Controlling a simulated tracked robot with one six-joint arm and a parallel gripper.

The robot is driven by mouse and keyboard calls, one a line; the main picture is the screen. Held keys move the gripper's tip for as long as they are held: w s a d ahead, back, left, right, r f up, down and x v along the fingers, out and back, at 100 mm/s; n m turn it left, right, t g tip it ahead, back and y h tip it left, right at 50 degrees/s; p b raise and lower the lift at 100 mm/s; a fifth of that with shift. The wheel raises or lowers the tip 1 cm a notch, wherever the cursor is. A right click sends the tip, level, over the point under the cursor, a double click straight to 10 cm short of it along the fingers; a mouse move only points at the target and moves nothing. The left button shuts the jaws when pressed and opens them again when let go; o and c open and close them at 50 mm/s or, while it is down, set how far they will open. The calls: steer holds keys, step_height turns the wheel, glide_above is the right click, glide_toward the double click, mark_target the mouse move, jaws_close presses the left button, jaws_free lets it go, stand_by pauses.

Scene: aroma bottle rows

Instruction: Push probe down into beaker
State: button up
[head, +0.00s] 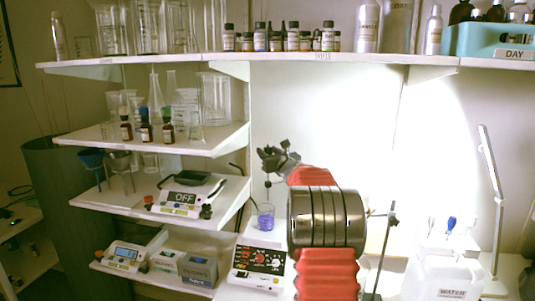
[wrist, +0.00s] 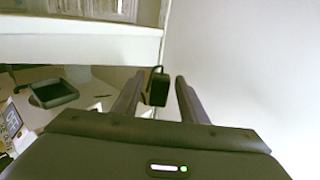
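A small clear beaker (head: 265,218) with purple liquid stands on the bench, left of my arm in the head view. A thin probe (head: 267,188) shows faintly above it, below my dark gripper (head: 272,160). In the wrist view, a dark block with a cable (wrist: 156,88), apparently the probe's top or holder, sits between the two fingers of my gripper (wrist: 160,80). The fingers stand apart on either side of it, with a narrow gap on the right. The probe's lower tip is too small to make out, and the beaker is hidden in the wrist view.
A shelf edge (wrist: 80,48) runs close at upper left in the wrist view. A metal stand rod (head: 384,245) and white water container (head: 440,278) are right of my arm.

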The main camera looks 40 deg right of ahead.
steer(key=shift+c, duration=0.6)
jaws_close()
steer(key=shift+f, duration=0.1)
